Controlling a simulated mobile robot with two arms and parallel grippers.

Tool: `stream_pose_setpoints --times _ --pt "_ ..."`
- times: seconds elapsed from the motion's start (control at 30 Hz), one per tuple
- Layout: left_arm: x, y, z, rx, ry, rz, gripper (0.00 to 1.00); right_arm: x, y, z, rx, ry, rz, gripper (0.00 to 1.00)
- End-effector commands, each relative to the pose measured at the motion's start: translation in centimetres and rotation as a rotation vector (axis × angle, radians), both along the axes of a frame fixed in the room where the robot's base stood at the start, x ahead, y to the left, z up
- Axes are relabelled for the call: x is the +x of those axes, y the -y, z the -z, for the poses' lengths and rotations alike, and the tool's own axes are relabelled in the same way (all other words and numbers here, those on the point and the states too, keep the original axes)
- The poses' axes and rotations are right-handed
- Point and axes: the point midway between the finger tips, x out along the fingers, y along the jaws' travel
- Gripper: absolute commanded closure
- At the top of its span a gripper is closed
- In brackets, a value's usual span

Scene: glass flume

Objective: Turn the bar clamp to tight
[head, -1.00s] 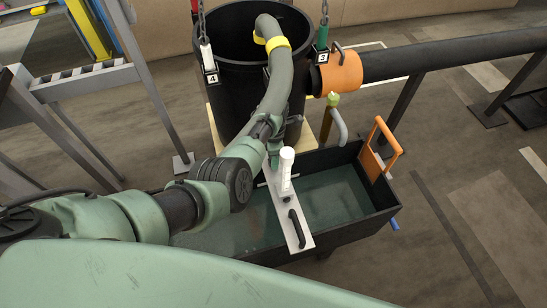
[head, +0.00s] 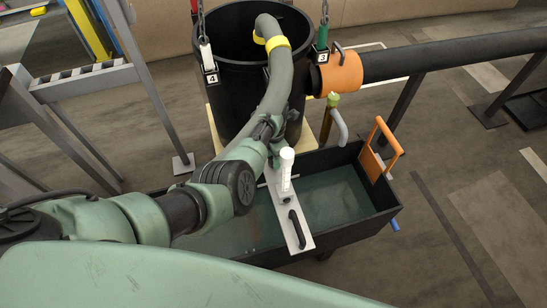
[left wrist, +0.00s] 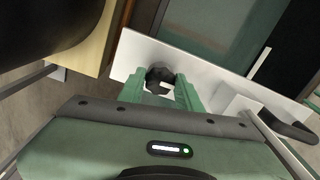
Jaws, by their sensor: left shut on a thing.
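A white bar (head: 300,233) lies across the dark flume, with a white upright cylinder (head: 286,168) and a black handle (head: 296,228) on it. In the left wrist view a dark round knob (left wrist: 160,76), which looks like the bar clamp, sits on the white bar (left wrist: 205,73). My left gripper (left wrist: 160,88) is shut on this knob, with one green finger on each side. In the head view my left gripper (head: 274,157) is at the bar's far end, and the knob is hidden behind my arm. My right gripper is not in view.
The flume (head: 345,231) has an orange handled gate (head: 374,161) at its right end. A black tub (head: 232,104) with a grey-green hose (head: 276,84) stands behind. A black pipe (head: 450,52) runs off right. Open floor lies at the right.

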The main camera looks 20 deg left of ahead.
Motion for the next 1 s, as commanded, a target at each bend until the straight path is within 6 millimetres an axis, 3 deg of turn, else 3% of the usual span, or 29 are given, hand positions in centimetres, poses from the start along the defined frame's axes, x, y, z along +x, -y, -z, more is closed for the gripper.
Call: stream_pose_setpoints --times 0.1,0.13,0.2,0.57,1.0 --pt "0.1 0.0 0.0 0.000 0.001 -0.002 1.00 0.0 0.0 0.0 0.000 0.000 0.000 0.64" --pt "0.1 0.0 0.0 -0.001 0.002 -0.002 0.60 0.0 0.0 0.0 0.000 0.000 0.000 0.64" --pt "0.1 0.0 0.0 -0.001 0.002 -0.002 0.44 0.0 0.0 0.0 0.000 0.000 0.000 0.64" --pt "0.1 0.0 -0.4 -0.001 0.002 0.000 0.44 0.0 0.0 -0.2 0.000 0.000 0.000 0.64" --pt "0.1 0.0 -6.9 -0.001 0.003 -0.001 0.44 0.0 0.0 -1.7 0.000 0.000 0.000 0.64"
